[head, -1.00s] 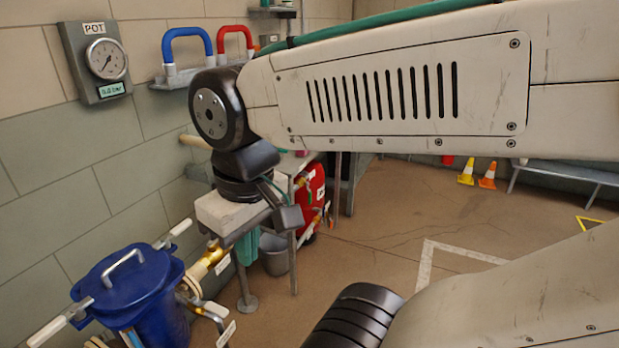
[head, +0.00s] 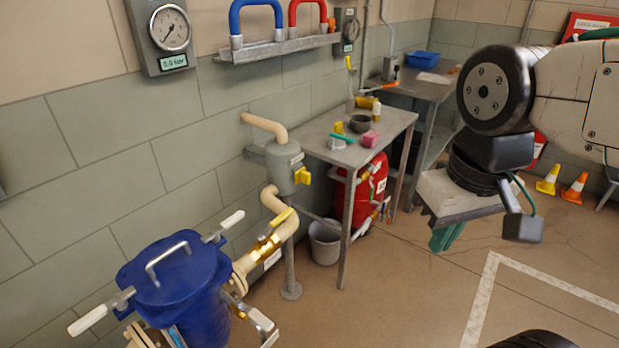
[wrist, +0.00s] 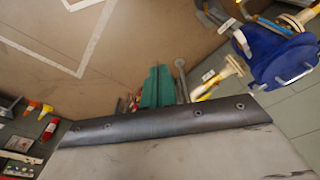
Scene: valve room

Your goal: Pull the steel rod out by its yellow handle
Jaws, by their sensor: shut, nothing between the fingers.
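A yellow handle (head: 303,176) sticks out from the side of a grey metal pot (head: 283,166) by the wall in the head view. No bare length of the steel rod can be made out there. My gripper (head: 445,238) has green fingers and hangs in open air to the right of the pot and bench, well apart from the handle. The fingers also show in the wrist view (wrist: 156,86), pressed together and empty. I cannot pick out the yellow handle with certainty in the wrist view.
A metal bench (head: 375,140) with small items stands right of the pot, a red tank (head: 362,190) below it. A grey bucket (head: 324,242) is on the floor. A blue lidded vessel (head: 180,275) and a yellow-levered valve (head: 268,243) are in front.

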